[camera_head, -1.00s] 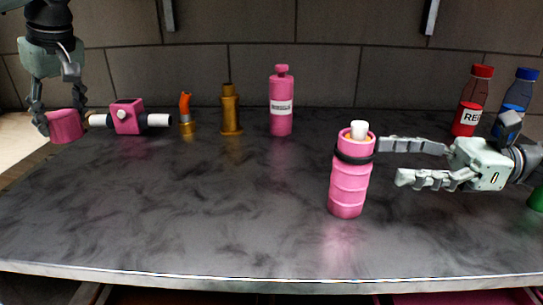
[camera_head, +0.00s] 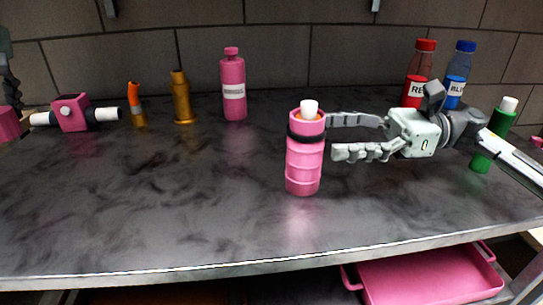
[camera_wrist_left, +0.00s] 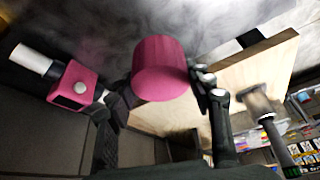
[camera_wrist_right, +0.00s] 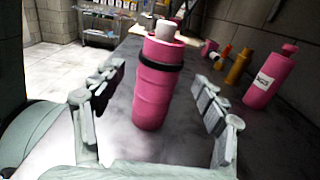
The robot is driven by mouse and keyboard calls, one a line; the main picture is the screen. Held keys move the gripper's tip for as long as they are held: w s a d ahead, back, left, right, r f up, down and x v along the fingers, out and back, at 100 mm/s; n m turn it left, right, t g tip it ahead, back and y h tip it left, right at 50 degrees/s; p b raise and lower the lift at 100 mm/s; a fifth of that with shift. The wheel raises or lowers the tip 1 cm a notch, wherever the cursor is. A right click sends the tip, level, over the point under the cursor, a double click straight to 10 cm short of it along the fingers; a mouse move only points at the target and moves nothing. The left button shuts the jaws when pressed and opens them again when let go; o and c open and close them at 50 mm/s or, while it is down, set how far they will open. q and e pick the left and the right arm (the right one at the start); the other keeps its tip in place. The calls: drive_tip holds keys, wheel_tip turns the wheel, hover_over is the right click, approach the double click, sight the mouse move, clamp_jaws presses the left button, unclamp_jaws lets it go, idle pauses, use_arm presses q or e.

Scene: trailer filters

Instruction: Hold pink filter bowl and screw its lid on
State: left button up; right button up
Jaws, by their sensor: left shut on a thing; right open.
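The pink filter bowl (camera_head: 304,170), a tall ribbed cylinder with a black band and a white and orange top, stands upright on the counter. My right gripper (camera_head: 330,136) is open, level with its upper part at its right. In the right wrist view the bowl (camera_wrist_right: 155,95) stands ahead, between the lines of the spread fingers (camera_wrist_right: 148,105). My left gripper (camera_wrist_left: 163,82) is shut on a short pink cup, probably the lid (camera_wrist_left: 160,62). That cup (camera_head: 8,124) is cut off at the head view's left edge.
Behind stand a pink block with white pipe ends (camera_head: 70,114), an orange-tipped fitting (camera_head: 136,105), a brass fitting (camera_head: 182,100) and a pink bottle (camera_head: 233,88). Red (camera_head: 416,80), blue (camera_head: 457,80) and green (camera_head: 484,150) bottles stand right. The front counter (camera_head: 150,210) is clear.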

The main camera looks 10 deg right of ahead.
sight(306, 134)
use_arm(q)
drive_tip(key=shift+r+p, duration=0.75)
drive_tip(key=shift+r, duration=0.1)
use_arm(e)
drive_tip(key=a, duration=0.4)
drive_tip(key=shift+a+r, duration=0.25)
drive_tip(key=shift+a, duration=0.1)
drive_tip(key=shift+w+a+f, duration=0.1)
drive_tip(key=shift+a, duration=0.15)
drive_tip(key=shift+c, duration=0.2)
drive_tip(key=c, duration=1.3)
drive_tip(key=shift+c, duration=0.2)
